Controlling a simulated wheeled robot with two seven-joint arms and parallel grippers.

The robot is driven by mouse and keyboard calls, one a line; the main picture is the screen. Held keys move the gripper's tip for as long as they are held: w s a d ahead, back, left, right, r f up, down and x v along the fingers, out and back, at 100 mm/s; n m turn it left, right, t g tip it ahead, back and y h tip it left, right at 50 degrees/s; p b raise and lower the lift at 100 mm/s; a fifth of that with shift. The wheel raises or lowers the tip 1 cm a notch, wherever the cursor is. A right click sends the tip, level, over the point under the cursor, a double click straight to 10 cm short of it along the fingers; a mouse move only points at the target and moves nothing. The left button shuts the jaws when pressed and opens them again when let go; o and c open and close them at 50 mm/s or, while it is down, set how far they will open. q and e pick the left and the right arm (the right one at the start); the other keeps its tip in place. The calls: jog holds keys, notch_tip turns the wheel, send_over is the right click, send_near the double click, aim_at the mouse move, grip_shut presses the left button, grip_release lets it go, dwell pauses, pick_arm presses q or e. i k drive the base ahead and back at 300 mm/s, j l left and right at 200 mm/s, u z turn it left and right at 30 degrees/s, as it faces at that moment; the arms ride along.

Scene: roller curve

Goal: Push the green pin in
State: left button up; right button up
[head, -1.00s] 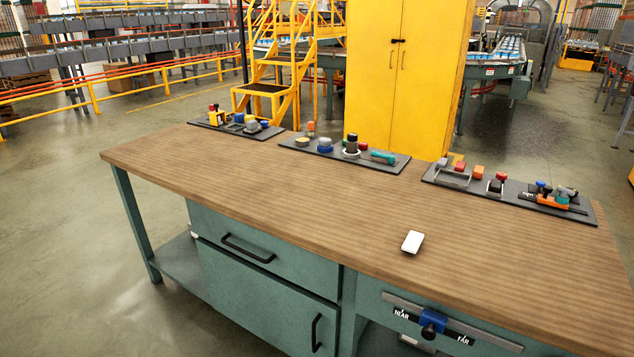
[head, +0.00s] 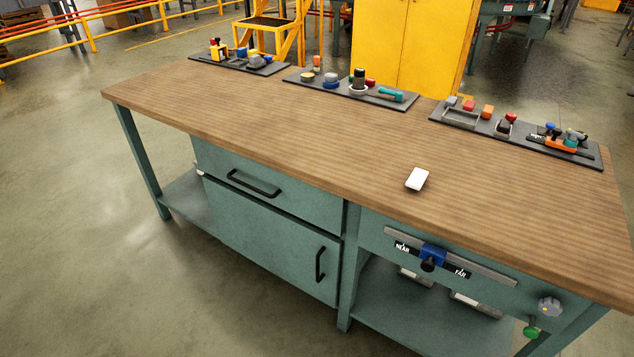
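The green pin (head: 531,332) is a small green round knob low at the right of the head view. It sits at the front of the bench's right end, just below a grey lobed knob (head: 549,307). How far it stands out from the bench cannot be told from here. Neither of my grippers shows in the head view.
The wooden-topped bench (head: 300,135) fills the middle, with a white block (head: 417,179) on it. Floor (head: 150,290) in front is clear.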

aim_at(530, 332)
jog(key=z, duration=1.65)
jog(key=u, duration=1.7)
jog(key=z, duration=1.7)
jog(key=i, duration=0.3)
